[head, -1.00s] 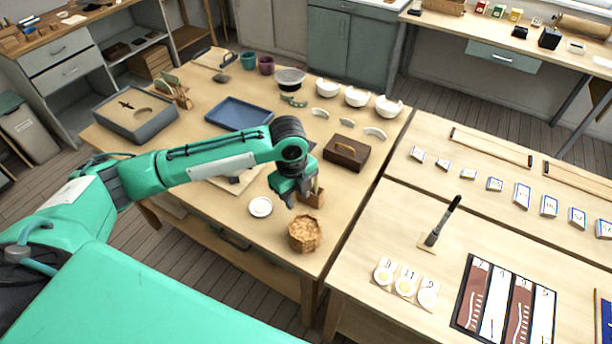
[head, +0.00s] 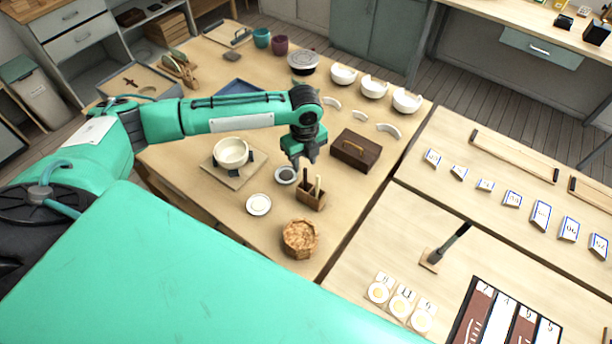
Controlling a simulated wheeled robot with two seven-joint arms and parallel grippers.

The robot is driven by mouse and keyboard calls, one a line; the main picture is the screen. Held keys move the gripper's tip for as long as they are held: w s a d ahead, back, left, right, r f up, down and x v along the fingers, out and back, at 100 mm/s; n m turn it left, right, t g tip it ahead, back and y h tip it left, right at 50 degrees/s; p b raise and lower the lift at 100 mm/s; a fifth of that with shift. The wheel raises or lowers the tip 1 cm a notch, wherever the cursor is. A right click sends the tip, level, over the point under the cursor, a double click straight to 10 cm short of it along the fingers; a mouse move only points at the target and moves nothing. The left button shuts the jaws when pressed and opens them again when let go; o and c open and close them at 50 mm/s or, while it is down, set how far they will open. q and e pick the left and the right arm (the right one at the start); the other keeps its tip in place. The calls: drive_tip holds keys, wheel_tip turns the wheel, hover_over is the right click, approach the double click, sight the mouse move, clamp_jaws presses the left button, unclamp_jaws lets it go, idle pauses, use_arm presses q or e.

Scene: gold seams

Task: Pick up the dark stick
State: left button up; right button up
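A small wooden holder (head: 311,201) stands on the left table and has two upright sticks in it, one dark and one pale. The dark stick (head: 303,174) is the left one, its upper part showing above the holder. The pale stick (head: 317,186) stands just right of it. My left gripper (head: 303,160) points down close above the dark stick's top. The gap between its fingers is too small to make out, and I cannot tell if it touches the stick. My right gripper is not in view.
A small dish with dark contents (head: 286,175), a white dish (head: 259,205) and a woven basket (head: 300,239) are near the holder. A dark wooden box (head: 355,150) stands right of it, a cracked white bowl (head: 231,153) left. A dark-handled brush (head: 450,241) is on the right table.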

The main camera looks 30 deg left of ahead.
sight(305, 168)
use_arm(q)
drive_tip(key=f, duration=0.3)
drive_tip(key=shift+w+f, duration=0.1)
drive_tip(key=shift+w, duration=0.15)
drive_tip(key=shift+s+f+p, duration=0.15)
drive_tip(key=shift+f+p, duration=0.3)
drive_tip(key=shift+p, duration=0.35)
wheel_tip(305, 168, down, 3)
drive_tip(key=shift+s+d+f+p, duration=0.1)
drive_tip(key=shift+f+p, duration=0.05)
drive_tip(key=shift+p, duration=0.65)
drive_tip(key=shift+f, duration=0.55)
clamp_jaws()
